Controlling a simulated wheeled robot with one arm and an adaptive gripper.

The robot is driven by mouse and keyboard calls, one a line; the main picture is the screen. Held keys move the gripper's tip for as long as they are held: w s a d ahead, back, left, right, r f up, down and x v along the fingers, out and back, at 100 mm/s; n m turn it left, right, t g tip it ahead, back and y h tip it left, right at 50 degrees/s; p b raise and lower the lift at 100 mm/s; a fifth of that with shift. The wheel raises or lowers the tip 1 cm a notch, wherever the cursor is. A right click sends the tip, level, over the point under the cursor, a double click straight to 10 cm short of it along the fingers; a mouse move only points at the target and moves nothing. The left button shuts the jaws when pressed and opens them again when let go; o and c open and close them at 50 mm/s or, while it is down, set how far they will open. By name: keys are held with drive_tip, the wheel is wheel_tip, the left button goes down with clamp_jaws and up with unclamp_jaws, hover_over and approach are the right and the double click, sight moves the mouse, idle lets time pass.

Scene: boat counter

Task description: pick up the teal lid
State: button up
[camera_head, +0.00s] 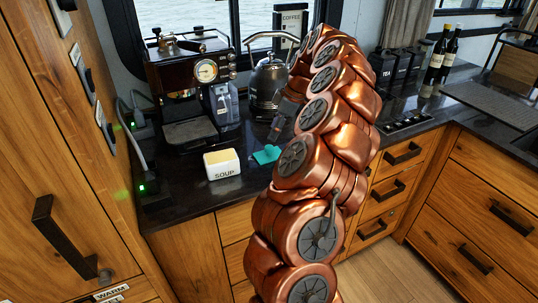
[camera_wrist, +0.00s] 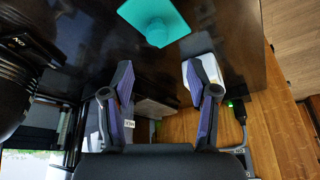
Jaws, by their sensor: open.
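The teal lid (camera_head: 266,154) lies on the dark counter, right of the white soup container, partly hidden by my copper arm in the head view. In the wrist view the lid (camera_wrist: 148,14) is at the top edge, a flat square plate with a round knob. My gripper (camera_wrist: 158,78) is open and empty. Its two fingers are apart, and the lid lies beyond their tips, not between them. In the head view one dark part of my gripper (camera_head: 279,122) shows just above the lid; the rest is behind my arm.
The white soup container (camera_head: 222,165) stands close left of the lid. An espresso machine (camera_head: 190,85) and a steel kettle (camera_head: 268,82) stand behind. Dark canisters (camera_head: 398,68) and bottles (camera_head: 438,62) are at the right. The counter's front edge is near the soup container.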

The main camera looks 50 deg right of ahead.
sight(270, 147)
drive_tip(key=shift+s+d+f, duration=0.25)
drive_tip(key=shift+d+f, duration=0.15)
drive_tip(key=shift+d, duration=0.25)
drive_tip(key=shift+p+x, duration=0.45)
drive_tip(key=shift+x, duration=0.7)
drive_tip(key=shift+a+p+x, duration=0.2)
drive_tip(key=shift+p+x, duration=0.55)
drive_tip(key=shift+x, duration=0.3)
drive_tip(key=shift+p+x, duration=0.45)
drive_tip(key=shift+x, duration=1.05)
drive_tip(key=shift+s, duration=0.15)
drive_tip(key=shift+c, duration=0.3)
drive_tip(key=c, duration=1)
